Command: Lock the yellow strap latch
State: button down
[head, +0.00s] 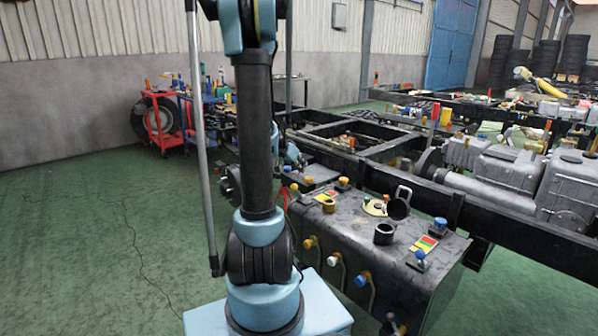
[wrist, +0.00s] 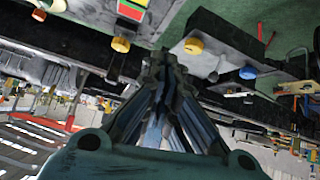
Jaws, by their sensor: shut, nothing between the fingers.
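The dark tank (head: 385,262) has several coloured fittings on its front face: a yellow one (head: 310,242), a white one (head: 333,257) and a blue one (head: 361,279), each with a curved metal piece under it. Another yellow fitting (head: 400,328) is near the bottom edge. I cannot tell which yellow fitting is the strap latch or whether it is locked. My gripper (wrist: 163,62) is shut and empty in the wrist view, its fingertips together. A yellow knob (wrist: 193,46) and a blue knob (wrist: 247,72) lie to their right, another yellow knob (wrist: 120,44) to their left, all apart.
On the tank top stand an open filler with a raised lid (head: 398,203) and a black cup (head: 384,234). The chassis rail (head: 500,215) runs behind the tank, with grey machinery (head: 508,180) above. A red cart (head: 160,122) stands far left. The green floor at left is clear.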

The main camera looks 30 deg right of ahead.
jog(key=a+f+v, duration=0.1)
jog(key=v, duration=0.8)
jog(key=shift+a+r, duration=0.1)
jog(key=shift+r, duration=0.05)
dwell(0.4)
jog(key=s+a+f+n+y, duration=0.3)
jog(key=s+a+n, duration=0.1)
jog(key=s+a, duration=0.4)
jog(key=s+a+f+n+y, duration=0.2)
jog(key=s+a+n, duration=0.2)
jog(key=s+a, duration=0.5)
jog(key=s+a+f+n+y, duration=0.3)
jog(key=s+a+n, duration=0.2)
jog(key=s+a, duration=0.4)
jog(key=shift+s+a+f+g+y, duration=0.3)
jog(key=shift+a+g, duration=0.1)
jog(key=shift+a, duration=0.1)
